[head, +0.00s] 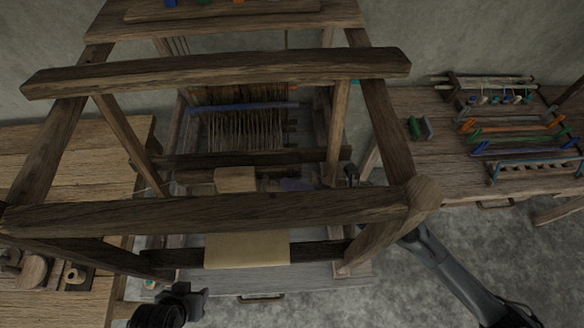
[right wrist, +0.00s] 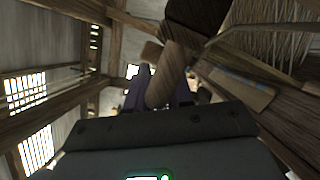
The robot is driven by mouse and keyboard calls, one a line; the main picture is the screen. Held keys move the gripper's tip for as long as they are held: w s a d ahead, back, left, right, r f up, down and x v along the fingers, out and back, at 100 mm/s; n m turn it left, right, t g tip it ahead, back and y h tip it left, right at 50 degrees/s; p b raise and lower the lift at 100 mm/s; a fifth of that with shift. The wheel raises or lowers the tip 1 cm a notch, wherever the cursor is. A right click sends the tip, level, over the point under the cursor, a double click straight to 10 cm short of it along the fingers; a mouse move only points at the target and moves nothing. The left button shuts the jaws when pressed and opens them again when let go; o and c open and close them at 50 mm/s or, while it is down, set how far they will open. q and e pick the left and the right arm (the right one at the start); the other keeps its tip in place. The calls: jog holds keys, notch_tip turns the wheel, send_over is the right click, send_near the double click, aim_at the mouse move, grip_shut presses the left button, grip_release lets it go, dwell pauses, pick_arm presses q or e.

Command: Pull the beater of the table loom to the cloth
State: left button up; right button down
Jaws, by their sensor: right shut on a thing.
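The wooden table loom fills the middle of the head view. Its beater (head: 250,159) appears as a dark crossbar in front of the pale warp threads (head: 243,130). Beige cloth (head: 235,180) shows nearer the front, and more of it (head: 247,250) hangs over the front beam. My right gripper (head: 352,174) is at the right end of the beater, partly hidden by the loom frame. In the right wrist view, its fingers (right wrist: 158,92) are shut on a wooden piece (right wrist: 166,78), seemingly part of the beater. My left gripper (head: 190,298) is low in front of the loom, apart from it; its jaws are unclear.
Thick upper beams (head: 215,72) and a front top beam (head: 205,211) cross over the loom. A side table (head: 440,165) at right holds small looms and tools. A wooden bench (head: 70,160) stands at left.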

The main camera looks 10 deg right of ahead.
jog(key=shift+s+r, duration=0.1)
jog(key=c, duration=1.4)
grip_release()
jog(key=shift+d, duration=0.1)
jog(key=shift+b+v, duration=0.4)
jog(key=shift+v, duration=3.25)
